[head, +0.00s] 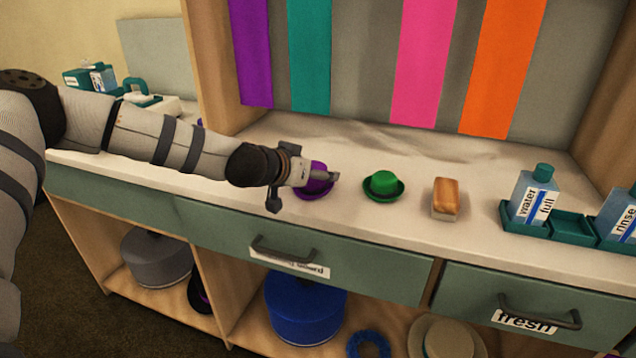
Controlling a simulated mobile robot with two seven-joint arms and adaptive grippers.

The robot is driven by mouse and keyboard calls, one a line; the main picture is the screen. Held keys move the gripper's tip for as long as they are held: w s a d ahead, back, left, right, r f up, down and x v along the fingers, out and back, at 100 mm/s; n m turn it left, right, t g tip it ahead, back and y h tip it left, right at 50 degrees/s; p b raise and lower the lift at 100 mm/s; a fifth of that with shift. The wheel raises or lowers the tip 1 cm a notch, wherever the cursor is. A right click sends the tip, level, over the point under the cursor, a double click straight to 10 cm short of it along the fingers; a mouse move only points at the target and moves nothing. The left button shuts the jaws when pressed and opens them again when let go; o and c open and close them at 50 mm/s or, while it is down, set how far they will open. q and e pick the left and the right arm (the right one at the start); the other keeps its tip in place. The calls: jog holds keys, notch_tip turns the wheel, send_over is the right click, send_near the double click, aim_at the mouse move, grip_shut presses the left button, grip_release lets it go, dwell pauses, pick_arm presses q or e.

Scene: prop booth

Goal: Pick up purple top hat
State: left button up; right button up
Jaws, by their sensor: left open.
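A small purple top hat (316,188) sits on the pale counter, partly hidden behind my left gripper. My left gripper (303,189) is open at the hat, with one finger over the hat and the other nearer the counter's front edge. The fingers overlap the hat in the head view, and I cannot tell whether they touch it. My right gripper is not in view.
A green hat (383,185) and a brown-topped block (446,198) stand to the right on the counter (410,220). Drawers with handles and shelves of hats lie below.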

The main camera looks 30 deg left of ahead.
pick_arm(q)
jog(key=shift+w+r, duration=0.1)
jog(key=shift+w, duration=0.1)
jog(key=c, duration=1)
jog(key=shift+r, duration=0.1)
